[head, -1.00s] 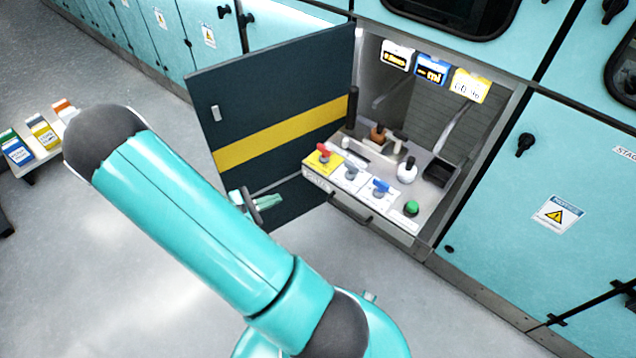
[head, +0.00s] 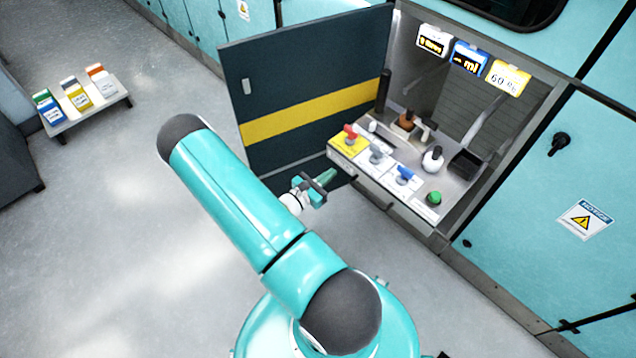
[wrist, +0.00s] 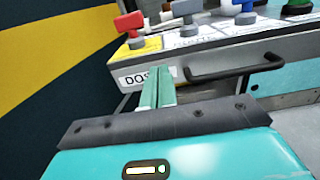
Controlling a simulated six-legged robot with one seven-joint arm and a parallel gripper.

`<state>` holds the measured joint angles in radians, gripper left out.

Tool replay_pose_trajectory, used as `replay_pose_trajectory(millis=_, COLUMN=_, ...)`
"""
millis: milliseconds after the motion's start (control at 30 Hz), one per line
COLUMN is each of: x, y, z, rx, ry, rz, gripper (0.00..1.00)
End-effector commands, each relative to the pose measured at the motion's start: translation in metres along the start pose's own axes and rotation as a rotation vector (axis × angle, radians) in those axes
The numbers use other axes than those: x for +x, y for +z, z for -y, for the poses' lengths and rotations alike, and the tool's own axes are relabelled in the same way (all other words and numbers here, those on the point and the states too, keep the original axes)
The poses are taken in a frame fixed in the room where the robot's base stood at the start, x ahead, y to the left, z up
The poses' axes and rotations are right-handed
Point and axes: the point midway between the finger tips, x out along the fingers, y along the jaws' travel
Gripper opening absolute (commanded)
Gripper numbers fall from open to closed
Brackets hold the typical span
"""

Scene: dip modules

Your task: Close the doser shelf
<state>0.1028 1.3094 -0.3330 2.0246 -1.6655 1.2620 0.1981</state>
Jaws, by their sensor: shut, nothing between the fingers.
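The doser shelf (head: 392,183) is a pulled-out drawer in the open cabinet, with red, blue and other coloured knobs and a green button on top. In the wrist view its front panel (wrist: 215,58) shows a partly covered label starting "DOS" and a dark bar handle (wrist: 235,68). My gripper (head: 328,179) is just in front of the left part of the shelf front. In the wrist view its green fingers (wrist: 158,88) are together and empty, over the label's right end and left of the handle. I cannot tell whether they touch the panel.
The dark cabinet door (head: 300,85) with a yellow stripe stands open left of the shelf. Three small displays (head: 470,58) hang above it. A low table (head: 92,118) with coloured boxes stands far left. The floor between is clear.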

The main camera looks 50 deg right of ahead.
Motion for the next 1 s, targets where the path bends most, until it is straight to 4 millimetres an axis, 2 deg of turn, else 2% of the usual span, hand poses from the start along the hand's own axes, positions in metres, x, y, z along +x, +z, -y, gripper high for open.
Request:
replay_pose_trajectory(millis=33, x=0.011, y=0.000, z=0.001, rx=0.001, ry=-0.004, rz=0.001, gripper=0.00)
replay_pose_trajectory(millis=200, x=0.042, y=0.000, z=0.001, rx=0.001, ry=-0.004, rz=0.000, gripper=0.00)
replay_pose_trajectory(millis=400, x=0.061, y=0.000, z=0.000, rx=0.000, ry=-0.001, rz=0.000, gripper=0.00)
replay_pose_trajectory(millis=1000, x=0.065, y=0.000, z=0.000, rx=0.000, ry=0.000, rz=0.000, gripper=0.00)
